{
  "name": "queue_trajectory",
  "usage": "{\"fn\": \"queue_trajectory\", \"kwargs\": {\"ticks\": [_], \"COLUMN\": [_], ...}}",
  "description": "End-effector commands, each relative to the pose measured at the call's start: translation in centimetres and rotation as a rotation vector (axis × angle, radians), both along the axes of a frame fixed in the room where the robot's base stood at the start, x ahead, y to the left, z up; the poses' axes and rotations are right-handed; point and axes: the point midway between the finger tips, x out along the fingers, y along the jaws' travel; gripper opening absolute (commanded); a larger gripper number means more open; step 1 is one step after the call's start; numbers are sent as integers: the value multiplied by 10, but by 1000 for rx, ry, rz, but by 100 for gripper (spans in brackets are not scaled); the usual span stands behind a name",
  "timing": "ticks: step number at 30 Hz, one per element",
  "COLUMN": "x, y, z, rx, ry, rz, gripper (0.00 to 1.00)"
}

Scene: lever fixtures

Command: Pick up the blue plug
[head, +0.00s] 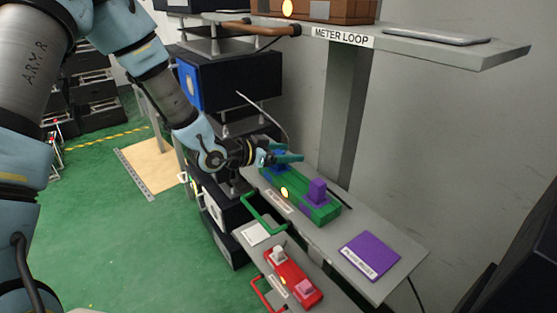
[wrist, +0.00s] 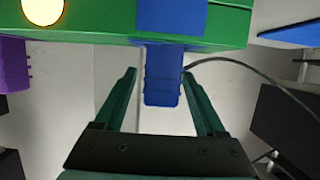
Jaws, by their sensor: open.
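The blue plug (wrist: 162,78) hangs down in the wrist view from a blue patch on the green box (wrist: 110,22). It shows between the two fingers of my gripper (wrist: 160,72), with a gap on each side and a smaller one at the right finger. In the head view my gripper (head: 290,154) is at the far end of the green box (head: 300,198), and its fingers partly hide the blue plug (head: 279,153). My gripper is open and does not hold the plug.
A purple plug (head: 317,191) stands on the near end of the green box, beside a lit yellow lamp (head: 284,192). A purple labelled pad (head: 369,256) and a red box (head: 292,276) are nearer. A thin cable (wrist: 250,75) runs close by. The METER LOOP shelf (head: 400,42) is above.

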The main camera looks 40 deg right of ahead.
Motion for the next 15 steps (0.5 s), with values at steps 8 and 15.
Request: {"fn": "queue_trajectory", "kwargs": {"ticks": [8, 15], "x": [0, 0], "y": [-2, -2], "z": [-2, -1], "rx": [1, 0], "ry": [0, 0], "rz": [0, 0], "gripper": [71, 44]}}
